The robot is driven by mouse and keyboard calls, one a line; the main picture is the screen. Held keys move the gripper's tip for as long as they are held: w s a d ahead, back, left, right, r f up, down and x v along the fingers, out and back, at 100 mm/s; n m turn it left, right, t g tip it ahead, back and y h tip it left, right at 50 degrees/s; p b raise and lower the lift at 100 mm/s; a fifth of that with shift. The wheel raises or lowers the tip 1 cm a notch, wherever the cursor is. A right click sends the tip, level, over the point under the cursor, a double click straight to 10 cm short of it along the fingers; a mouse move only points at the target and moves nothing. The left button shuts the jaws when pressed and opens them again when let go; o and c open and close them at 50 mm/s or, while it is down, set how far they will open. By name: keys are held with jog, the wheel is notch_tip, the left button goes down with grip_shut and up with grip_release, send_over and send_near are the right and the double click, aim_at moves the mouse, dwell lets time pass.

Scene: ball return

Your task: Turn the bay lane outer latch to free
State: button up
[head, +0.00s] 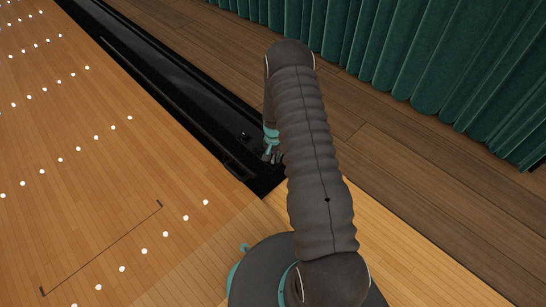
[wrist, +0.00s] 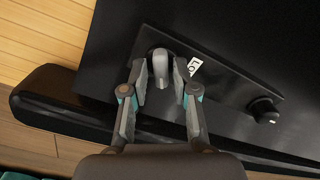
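In the wrist view a rounded grey latch lever (wrist: 161,70) stands up from a dark plate (wrist: 228,88) on a black surface. My gripper (wrist: 161,74) is open, with one finger on each side of the lever. A narrow gap seems to show on both sides, but I cannot tell whether either finger touches. In the head view my gripper (head: 272,150) is low over the near end of the black channel (head: 190,80), partly hidden by my arm. The lever cannot be made out there.
A dark round knob (wrist: 264,110) with a white mark sits at the plate's right end. A small white label (wrist: 194,66) is beside the lever. A black rounded rail (wrist: 45,98) runs along the near edge. A green curtain (head: 440,60) hangs at the upper right.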

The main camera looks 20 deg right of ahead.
aim_at(274, 158)
dwell(0.3)
notch_tip(274, 158, up, 12)
dwell(0.5)
jog(key=shift+s, duration=0.1)
dwell(0.4)
jog(key=s+a+r+n+g, duration=0.2)
jog(key=s, duration=0.5)
jog(key=s+a+r+n+t+p, duration=0.2)
jog(key=s+r, duration=0.6)
jog(key=r, duration=0.7)
jog(key=s+a+r+n+t+p, duration=0.2)
jog(key=s+r, duration=0.6)
jog(key=r, duration=0.8)
jog(key=s+a+r+n+t+p, duration=0.1)
jog(key=s+a+r+t+p, duration=0.2)
jog(key=s+r, duration=0.6)
jog(key=shift+a+r+n+t+p, duration=0.15)
jog(key=shift+a+r+p, duration=0.15)
jog(key=shift+a+r, duration=0.65)
jog(key=shift+a+r+n+t+p, duration=0.1)
jog(key=shift+a+r+p, duration=0.25)
jog(key=shift+r, duration=1.15)
jog(key=shift+a+r+n+t+p, duration=0.25)
jog(key=shift+a+r, duration=0.35)
jog(key=shift+r, duration=0.6)
